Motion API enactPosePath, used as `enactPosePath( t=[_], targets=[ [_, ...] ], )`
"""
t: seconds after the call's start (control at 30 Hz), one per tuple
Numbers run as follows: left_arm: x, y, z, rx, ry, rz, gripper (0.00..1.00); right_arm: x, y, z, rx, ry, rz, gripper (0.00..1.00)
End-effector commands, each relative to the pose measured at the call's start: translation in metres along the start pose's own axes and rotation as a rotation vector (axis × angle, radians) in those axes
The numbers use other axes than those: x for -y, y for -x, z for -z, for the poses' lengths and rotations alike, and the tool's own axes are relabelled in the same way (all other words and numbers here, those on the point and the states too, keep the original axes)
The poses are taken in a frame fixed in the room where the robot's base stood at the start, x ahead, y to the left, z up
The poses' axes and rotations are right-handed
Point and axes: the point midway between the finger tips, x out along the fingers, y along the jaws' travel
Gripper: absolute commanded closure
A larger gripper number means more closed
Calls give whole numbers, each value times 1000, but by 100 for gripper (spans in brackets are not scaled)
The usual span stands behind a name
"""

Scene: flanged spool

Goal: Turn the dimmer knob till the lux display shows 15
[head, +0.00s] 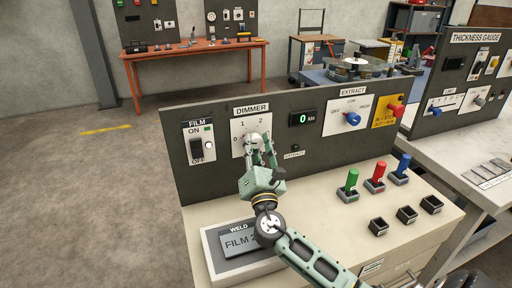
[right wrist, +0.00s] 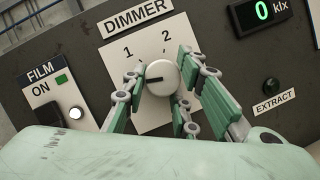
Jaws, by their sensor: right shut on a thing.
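The dimmer knob (right wrist: 160,76) is a pale round knob on a white plate marked DIMMER, with 1 and 2 printed above it. Its dark pointer line points left in the right wrist view. My right gripper (head: 256,141) is shut on the knob, with green fingers on either side of it, as the right wrist view (right wrist: 157,90) also shows. The lux display (head: 303,119) reads a green 0 with klx beside it; it also shows in the right wrist view (right wrist: 263,12). My left gripper is out of view.
Left of the dimmer is the FILM switch (head: 198,149), marked ON and OFF. To the right are a blue EXTRACT knob (head: 352,118) and a red switch (head: 396,111) on yellow. Coloured handles and black cups stand on the bench (head: 325,196). A weld film box (head: 238,241) lies in front.

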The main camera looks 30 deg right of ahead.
Motion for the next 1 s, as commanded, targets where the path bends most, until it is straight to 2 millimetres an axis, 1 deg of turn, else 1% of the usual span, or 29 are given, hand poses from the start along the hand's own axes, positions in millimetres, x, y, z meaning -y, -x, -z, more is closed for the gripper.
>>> enactPosePath(
  t=[0.03,0.27,0.6,0.8,1.0],
  targets=[
    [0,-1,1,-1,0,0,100,-4,1,0,-1,-49,12,100],
    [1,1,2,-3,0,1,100,-6,0,-2,-2,-251,95,100],
    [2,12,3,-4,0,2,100,-8,-2,-6,-1,-523,208,100],
    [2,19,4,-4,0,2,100,-8,-3,-8,0,-637,254,100],
    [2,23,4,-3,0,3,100,-8,-4,-9,2,-709,282,100]
  ],
)
